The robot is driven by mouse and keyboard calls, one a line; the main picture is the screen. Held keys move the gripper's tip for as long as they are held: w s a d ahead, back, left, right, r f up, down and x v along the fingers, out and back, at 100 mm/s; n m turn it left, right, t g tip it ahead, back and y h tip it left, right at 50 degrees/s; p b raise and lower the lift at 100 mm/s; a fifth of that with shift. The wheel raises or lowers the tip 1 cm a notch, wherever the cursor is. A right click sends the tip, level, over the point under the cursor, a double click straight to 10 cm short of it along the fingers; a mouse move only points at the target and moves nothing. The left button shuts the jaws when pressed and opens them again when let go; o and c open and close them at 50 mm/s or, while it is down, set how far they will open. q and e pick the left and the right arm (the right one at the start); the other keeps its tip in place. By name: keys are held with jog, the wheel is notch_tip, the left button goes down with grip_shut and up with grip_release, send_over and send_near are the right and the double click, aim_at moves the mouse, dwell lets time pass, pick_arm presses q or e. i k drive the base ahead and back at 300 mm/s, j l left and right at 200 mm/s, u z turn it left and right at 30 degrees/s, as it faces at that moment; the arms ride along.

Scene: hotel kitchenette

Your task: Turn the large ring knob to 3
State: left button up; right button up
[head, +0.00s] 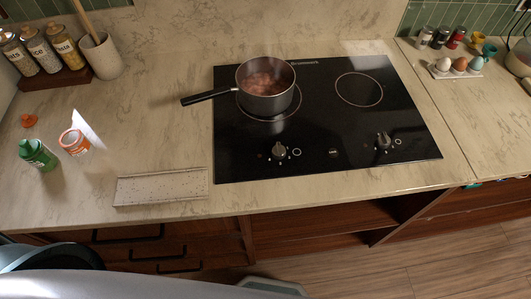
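A black glass cooktop (330,125) is set in the counter, with two marked rings. The left ring (272,118) looks larger and is partly hidden under a steel saucepan (265,103) with reddish-brown food inside. The right ring (359,89) looks smaller and is bare. Two grey knobs stand at the cooktop's front: a left knob (279,150) below the larger ring and a right knob (384,141). Small marks surround each knob. They are too small to read, and I cannot tell the settings. Neither of my grippers is in view.
The saucepan's black handle (208,96) sticks out left over the counter. A speckled tray (161,187) lies left of the cooktop. Eggs (459,66) sit at the right. The cooktop's front strip is clear.

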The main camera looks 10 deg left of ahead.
aim_at(278, 152)
jog(key=k+j, duration=0.25)
jog(key=j, duration=0.15)
jog(key=k+j+z, duration=0.1)
jog(key=k+j, duration=0.15)
jog(key=j, duration=0.2)
jog(key=k+j, duration=0.3)
jog(key=j+z, duration=0.05)
jog(key=j, duration=0.05)
